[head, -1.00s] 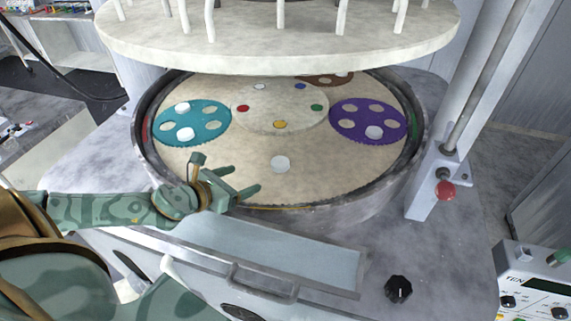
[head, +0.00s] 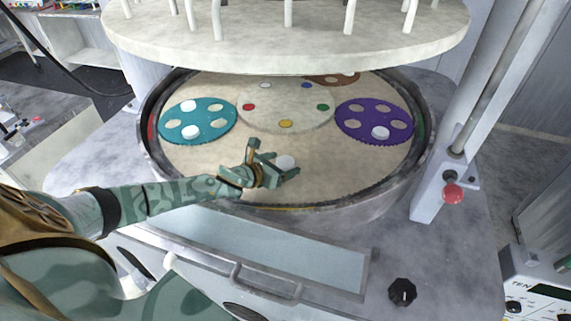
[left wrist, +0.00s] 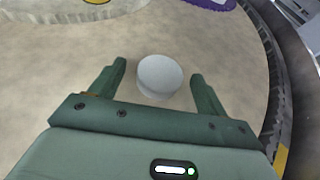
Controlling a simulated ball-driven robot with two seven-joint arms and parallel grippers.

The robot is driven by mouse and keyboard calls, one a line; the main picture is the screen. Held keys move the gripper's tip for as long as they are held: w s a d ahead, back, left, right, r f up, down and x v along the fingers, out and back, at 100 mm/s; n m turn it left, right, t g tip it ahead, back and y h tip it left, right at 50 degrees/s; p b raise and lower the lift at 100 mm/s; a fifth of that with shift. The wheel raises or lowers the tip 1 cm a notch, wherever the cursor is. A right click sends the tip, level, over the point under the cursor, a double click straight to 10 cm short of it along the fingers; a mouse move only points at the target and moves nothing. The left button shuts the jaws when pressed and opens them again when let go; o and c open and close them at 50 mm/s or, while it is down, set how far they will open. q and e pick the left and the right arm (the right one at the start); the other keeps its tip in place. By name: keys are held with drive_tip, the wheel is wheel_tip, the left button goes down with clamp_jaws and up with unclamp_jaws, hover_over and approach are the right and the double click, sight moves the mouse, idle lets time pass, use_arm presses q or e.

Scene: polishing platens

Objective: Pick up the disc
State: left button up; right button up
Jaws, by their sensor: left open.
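A white disc (head: 286,162) lies on the beige platen (head: 330,178), near its front middle. In the left wrist view the disc (left wrist: 160,76) sits between the tips of the two fingers, with a gap on either side. My left gripper (head: 275,163) is open around the disc, low over the platen; whether it touches the platen is hard to tell. My right gripper is not in view. Other white discs sit in holes of the teal carrier (head: 208,112) and the purple carrier (head: 375,108).
A pale central plate (head: 262,117) with coloured dots lies on the platen. A thick upper plate (head: 290,46) hangs above the back. The platen's raised dark rim (head: 412,165) surrounds it. A post with a red knob (head: 452,193) stands at the right.

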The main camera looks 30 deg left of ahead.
use_arm(q)
drive_tip(key=c, duration=1.1)
